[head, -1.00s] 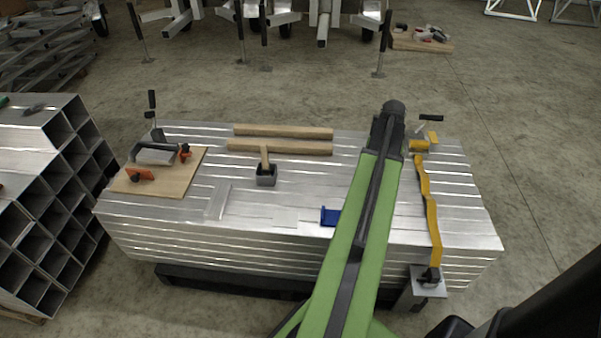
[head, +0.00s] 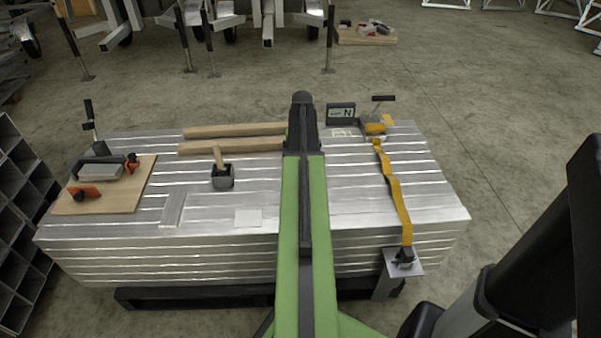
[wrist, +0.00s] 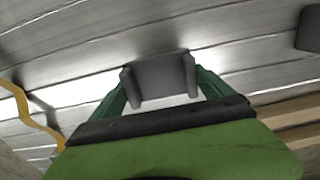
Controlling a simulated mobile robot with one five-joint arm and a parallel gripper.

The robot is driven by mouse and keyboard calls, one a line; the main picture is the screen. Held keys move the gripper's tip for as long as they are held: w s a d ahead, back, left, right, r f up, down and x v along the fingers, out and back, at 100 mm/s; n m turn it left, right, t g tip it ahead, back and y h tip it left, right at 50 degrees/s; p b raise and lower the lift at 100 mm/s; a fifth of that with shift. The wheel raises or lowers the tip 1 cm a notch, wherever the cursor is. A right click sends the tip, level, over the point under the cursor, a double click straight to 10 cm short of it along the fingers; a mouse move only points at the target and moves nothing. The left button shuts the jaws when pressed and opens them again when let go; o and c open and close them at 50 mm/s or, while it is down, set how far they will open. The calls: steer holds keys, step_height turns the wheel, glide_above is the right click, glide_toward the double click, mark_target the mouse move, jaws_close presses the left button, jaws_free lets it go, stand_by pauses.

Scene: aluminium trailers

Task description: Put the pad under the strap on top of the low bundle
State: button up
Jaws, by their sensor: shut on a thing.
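The yellow strap (head: 393,185) runs front to back over the right part of the low bundle (head: 120,240), slightly wavy. It also shows at the left of the wrist view (wrist: 22,103). In the wrist view my gripper (wrist: 160,82) is shut on a flat grey piece (wrist: 158,72), which looks like the pad, held over the bundle's top. Its gap to the metal cannot be judged. In the head view my arm hides the gripper and the held piece. The arm's end is left of the strap, apart from it.
A board with clamps (head: 120,185) is farther left. A dark display box (head: 341,114) stands near the strap's far end.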

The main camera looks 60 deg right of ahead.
step_height(320, 180, down, 4)
steer(key=b, duration=0.4)
steer(key=shift+f, duration=0.15)
steer(key=shift+r, duration=0.25)
steer(key=shift+f, duration=0.15)
steer(key=o, duration=1.1)
steer(key=shift+o, duration=0.2)
step_height(320, 180, up, 12)
steer(key=p, duration=1.2)
